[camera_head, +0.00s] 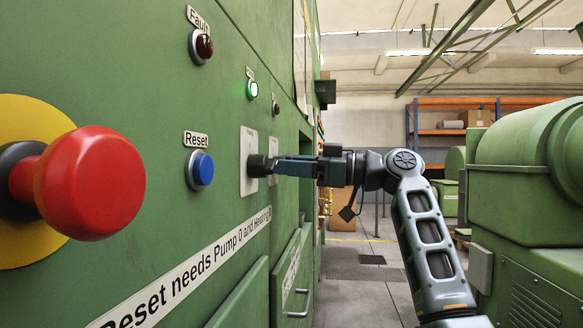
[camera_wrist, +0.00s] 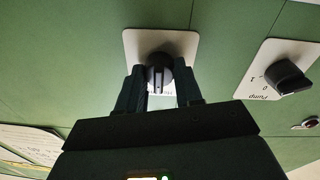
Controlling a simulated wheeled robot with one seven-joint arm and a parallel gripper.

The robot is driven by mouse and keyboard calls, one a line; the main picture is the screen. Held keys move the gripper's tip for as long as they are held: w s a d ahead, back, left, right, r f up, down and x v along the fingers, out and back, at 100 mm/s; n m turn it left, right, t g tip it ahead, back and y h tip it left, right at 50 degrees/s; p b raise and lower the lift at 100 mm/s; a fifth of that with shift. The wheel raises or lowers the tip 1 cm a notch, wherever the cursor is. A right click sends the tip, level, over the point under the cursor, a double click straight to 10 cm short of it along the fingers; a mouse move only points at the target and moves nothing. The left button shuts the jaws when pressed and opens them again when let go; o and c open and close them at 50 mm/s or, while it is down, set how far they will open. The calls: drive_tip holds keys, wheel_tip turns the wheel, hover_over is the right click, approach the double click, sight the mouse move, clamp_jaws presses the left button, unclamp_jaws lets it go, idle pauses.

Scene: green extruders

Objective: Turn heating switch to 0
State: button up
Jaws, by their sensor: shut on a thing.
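A black rotary switch knob (camera_wrist: 159,66) on a white plate (camera_wrist: 185,42) sits between the fingers of my gripper (camera_wrist: 160,82) in the wrist view. The fingers are shut on it from both sides. The plate's lettering is mostly hidden, so I cannot read the setting. In the head view my gripper (camera_head: 280,166) reaches the green panel at the farther of two white plates (camera_head: 273,151). The fingers hide the held knob there. The wrist picture is upside down, with the neighbouring Pump switch (camera_wrist: 288,80) to the right, marked 0 and 1.
The nearer switch plate (camera_head: 247,143) stands close beside my gripper. A red emergency button (camera_head: 95,182), a blue Reset button (camera_head: 200,169), a dark Fault lamp (camera_head: 203,46) and a lit green lamp (camera_head: 252,89) are on the panel. A green machine (camera_head: 530,190) stands to the right.

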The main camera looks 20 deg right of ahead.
drive_tip(key=o, duration=1)
drive_tip(key=shift+d, duration=0.1)
drive_tip(key=v, duration=0.7)
drive_tip(key=shift+s+d+p, duration=0.2)
drive_tip(key=shift+d+p, duration=0.05)
drive_tip(key=shift+p, duration=0.05)
